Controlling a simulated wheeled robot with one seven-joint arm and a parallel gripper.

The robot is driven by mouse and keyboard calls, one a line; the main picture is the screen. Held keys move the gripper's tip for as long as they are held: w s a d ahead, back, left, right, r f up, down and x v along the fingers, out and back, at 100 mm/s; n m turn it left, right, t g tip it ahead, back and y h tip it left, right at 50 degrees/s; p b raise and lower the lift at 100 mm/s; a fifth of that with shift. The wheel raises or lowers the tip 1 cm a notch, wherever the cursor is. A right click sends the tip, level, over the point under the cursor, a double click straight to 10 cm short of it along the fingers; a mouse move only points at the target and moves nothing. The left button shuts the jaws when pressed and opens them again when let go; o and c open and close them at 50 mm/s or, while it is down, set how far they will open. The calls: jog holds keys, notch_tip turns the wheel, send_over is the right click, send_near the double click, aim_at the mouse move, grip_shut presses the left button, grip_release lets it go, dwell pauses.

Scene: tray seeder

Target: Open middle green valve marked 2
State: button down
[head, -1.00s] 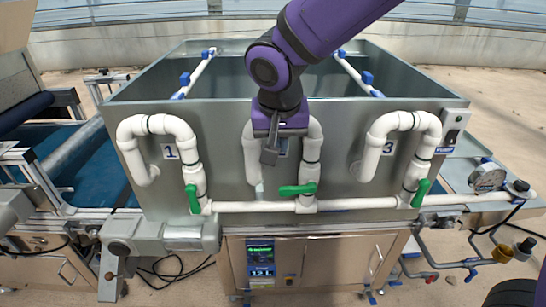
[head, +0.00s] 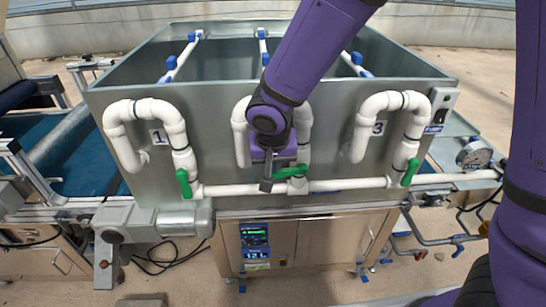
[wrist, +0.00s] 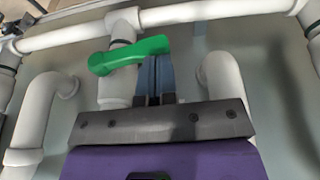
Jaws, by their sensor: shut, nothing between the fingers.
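The middle valve's green handle (head: 290,171) lies roughly horizontal across its white pipe, just above the long pipe. It also shows in the wrist view (wrist: 128,55). My gripper (head: 266,186) is shut and empty, in front of the tank at the handle's left end. In the wrist view, its fingertips (wrist: 155,62) are close beside the handle's right part; I cannot tell whether they touch. My wrist hides the number 2 label and part of the middle pipe.
Green handles of valve 1 (head: 184,183) and valve 3 (head: 410,172) stand steeply at either side. The long white pipe (head: 345,185) runs below the valves. Curved white pipes flank my gripper against the grey tank wall (head: 330,110). A gauge (head: 473,156) is at the right.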

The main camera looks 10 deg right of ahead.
jog(key=shift+a+f+h, duration=0.2)
jog(key=shift+f+h, duration=0.2)
jog(key=shift+h, duration=0.2)
jog(key=f+h, duration=0.1)
jog(key=h, duration=0.1)
jog(key=shift+a+f+n+h, duration=0.2)
jog(key=shift+f+n+h, duration=0.1)
jog(key=shift+f, duration=0.1)
notch_tip(320, 180, down, 2)
jog(key=h, duration=0.3)
jog(key=shift+d+f+h, duration=0.1)
jog(key=shift+f+h, duration=0.15)
jog(key=shift+h, duration=0.05)
jog(key=shift+d+f+n+t+h, duration=0.15)
jog(key=shift+d+f+n+h, duration=0.4)
jog(key=shift+h, duration=0.9)
jog(key=shift+d+f+n+t+h, duration=0.25)
jog(key=shift+d+f+h, duration=0.45)
jog(key=shift+f+h, duration=0.5)
jog(key=shift+d+f+n+t+h, duration=0.1)
jog(key=shift+d+f+n+h, duration=0.4)
jog(key=shift+h, duration=1.15)
jog(key=shift+d, duration=0.15)
